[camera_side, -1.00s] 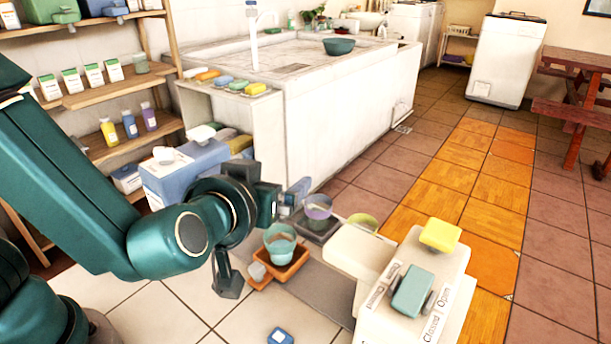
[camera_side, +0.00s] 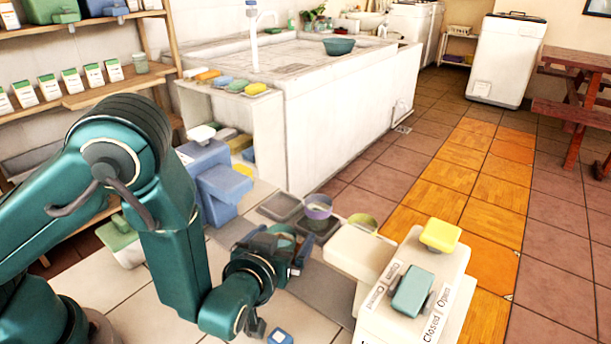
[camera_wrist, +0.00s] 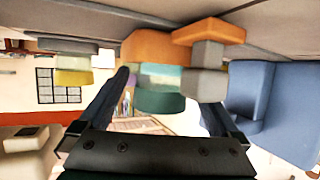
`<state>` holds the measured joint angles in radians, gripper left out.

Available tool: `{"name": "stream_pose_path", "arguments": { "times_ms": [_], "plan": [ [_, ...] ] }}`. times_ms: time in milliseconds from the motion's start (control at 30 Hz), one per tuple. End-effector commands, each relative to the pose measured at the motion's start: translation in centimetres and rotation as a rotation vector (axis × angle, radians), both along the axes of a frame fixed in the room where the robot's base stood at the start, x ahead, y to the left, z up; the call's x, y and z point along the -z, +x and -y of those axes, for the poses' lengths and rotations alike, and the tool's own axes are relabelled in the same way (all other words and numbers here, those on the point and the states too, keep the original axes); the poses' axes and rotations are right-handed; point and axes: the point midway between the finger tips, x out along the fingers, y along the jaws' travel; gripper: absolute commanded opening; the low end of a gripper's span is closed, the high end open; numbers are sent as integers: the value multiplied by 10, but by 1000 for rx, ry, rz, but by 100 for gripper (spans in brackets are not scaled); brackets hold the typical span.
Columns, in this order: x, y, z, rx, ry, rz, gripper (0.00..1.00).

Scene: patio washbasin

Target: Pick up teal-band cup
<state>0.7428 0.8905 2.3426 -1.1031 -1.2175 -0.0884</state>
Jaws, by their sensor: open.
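The teal-band cup (camera_side: 284,232) is mostly hidden behind my gripper in the side view. In the wrist view, which is upside down, a teal cup (camera_wrist: 158,101) stands in an orange tray (camera_wrist: 157,46), between the lines of my two fingers. My gripper (camera_side: 273,243) is open and empty, with its fingers pointed at the cup; its dark fingers also show in the wrist view (camera_wrist: 165,95). I cannot tell whether the fingertips reach around the cup or stop short of it.
A purple-banded cup (camera_side: 318,207) stands on a dark tray just behind, and a yellow-green cup (camera_side: 362,222) is to its right. A white station with Closed and Open labels (camera_side: 440,270) stands at the right. A blue dispenser-like box (camera_side: 222,188) is behind my arm on the left.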

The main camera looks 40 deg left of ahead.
Motion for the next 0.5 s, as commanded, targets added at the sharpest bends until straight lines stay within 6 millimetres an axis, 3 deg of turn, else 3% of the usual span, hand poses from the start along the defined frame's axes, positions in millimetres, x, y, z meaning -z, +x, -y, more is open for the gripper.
{"name": "stream_pose_path", "arguments": {
  "times_ms": [200,467,500],
  "plan": [
    [6,13,-6,-2,0,0,98],
    [6,15,-6,0,0,1,98],
    [6,15,-6,0,0,1,90]
  ]
}}
